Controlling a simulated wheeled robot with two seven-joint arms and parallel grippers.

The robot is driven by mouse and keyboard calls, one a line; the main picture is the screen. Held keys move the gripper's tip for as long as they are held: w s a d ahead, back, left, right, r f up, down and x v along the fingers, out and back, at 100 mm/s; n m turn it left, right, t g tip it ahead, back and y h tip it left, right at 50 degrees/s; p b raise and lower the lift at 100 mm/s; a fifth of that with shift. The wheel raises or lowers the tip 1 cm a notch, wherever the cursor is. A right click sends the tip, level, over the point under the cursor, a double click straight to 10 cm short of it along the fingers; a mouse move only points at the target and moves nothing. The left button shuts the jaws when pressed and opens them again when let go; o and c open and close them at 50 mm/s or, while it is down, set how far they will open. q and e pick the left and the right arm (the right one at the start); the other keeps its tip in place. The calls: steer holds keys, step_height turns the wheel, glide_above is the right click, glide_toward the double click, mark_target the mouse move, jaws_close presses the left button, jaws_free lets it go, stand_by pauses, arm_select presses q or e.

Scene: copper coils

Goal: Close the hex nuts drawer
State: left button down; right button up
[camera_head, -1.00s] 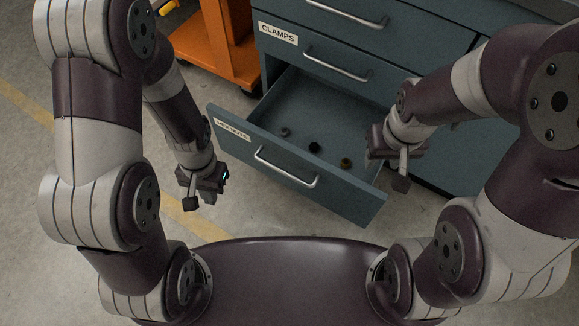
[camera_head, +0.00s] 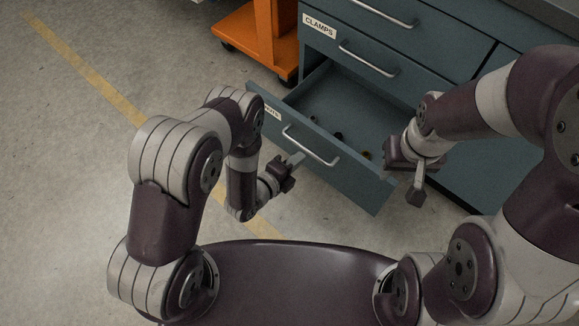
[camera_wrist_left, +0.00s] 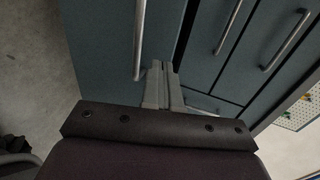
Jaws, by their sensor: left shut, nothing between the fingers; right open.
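The hex nuts drawer (camera_head: 345,178) is the low drawer of the blue-grey cabinet and stands pulled out. Its label (camera_head: 270,113) is partly hidden by my left arm. Its bar handle (camera_head: 310,146) crosses the front. A few small dark and brass-coloured nuts (camera_head: 338,135) lie inside. My left gripper (camera_head: 297,158) is shut and empty, with its fingertips close to the drawer front just below the handle; I cannot tell if they touch. The left wrist view shows the shut fingers (camera_wrist_left: 160,82) beside the handle (camera_wrist_left: 139,40). My right gripper (camera_head: 408,183) is open at the drawer's right end.
The clamps drawer (camera_head: 330,45) above is shut. An orange cart (camera_head: 258,42) stands left of the cabinet. Open concrete floor (camera_head: 90,150) with a yellow line lies to the left. A pegboard (camera_wrist_left: 298,112) shows in the left wrist view.

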mark_target(321, 138)
arm_select(q)
steer(key=b+x, duration=0.1)
steer(key=x, duration=0.4)
steer(key=b+x, duration=0.1)
steer(key=x, duration=0.1)
steer(key=shift+w+d+r+b, duration=0.2)
steer(key=shift+w+r+b, duration=0.05)
steer(key=shift+b, duration=0.1)
steer(key=shift+w+d+r, duration=0.15)
steer(key=shift+w+d, duration=0.05)
steer(key=shift+w, duration=0.15)
arm_select(e)
step_height(321, 138, down, 4)
steer(key=shift+r, duration=0.2)
